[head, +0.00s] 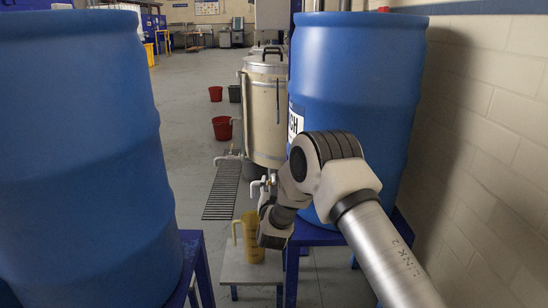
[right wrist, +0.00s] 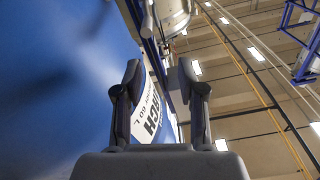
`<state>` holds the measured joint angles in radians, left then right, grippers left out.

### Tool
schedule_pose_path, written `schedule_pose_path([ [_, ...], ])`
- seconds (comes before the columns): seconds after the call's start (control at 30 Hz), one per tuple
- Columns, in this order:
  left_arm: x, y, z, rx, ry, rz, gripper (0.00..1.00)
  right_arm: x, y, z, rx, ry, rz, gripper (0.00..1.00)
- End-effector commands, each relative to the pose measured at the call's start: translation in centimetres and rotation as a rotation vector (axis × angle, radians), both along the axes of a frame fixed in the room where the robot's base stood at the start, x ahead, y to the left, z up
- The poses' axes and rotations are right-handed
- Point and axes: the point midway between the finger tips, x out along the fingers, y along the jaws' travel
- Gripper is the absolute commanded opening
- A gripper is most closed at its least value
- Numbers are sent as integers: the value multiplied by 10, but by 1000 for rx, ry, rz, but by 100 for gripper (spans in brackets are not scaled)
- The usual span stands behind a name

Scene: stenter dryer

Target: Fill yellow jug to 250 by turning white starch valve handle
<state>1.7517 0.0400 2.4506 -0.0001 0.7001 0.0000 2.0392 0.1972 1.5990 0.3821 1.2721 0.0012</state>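The yellow jug (head: 252,238) stands upright on a low white-topped stand, left of my right gripper and partly covered by it. Its level marks and fill cannot be read. My left gripper is out of view.
The right blue drum (head: 355,85), with a white label, stands on a blue stand near the wall. Another blue drum (head: 75,150) fills the left. A steel vessel (head: 265,110) stands behind the jug. A floor grate (head: 222,190) and red buckets (head: 222,128) lie beyond.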

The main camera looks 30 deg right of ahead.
Motion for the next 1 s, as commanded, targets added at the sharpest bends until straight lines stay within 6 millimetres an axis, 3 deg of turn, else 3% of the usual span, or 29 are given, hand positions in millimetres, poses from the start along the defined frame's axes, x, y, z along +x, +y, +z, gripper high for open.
schedule_pose_path([
  [0.03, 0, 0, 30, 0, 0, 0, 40, -4, -1, 3, -1, 37, -1, 40],
  [0.1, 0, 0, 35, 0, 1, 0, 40, -9, -1, -14, -1, 71, -1, 40],
  [0.27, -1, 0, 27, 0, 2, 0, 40, -3, -6, -30, -1, 86, -2, 40],
  [0.6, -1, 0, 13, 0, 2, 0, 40, 48, -37, -30, -1, 84, -2, 40],
  [0.9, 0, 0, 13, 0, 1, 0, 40, 55, -42, -28, -1, 86, -1, 40],
  [0.93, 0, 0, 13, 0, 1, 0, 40, 55, -42, -28, -1, 86, -1, 36],
  [1.0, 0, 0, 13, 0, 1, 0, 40, 55, -42, -28, -1, 86, -1, 11],
])
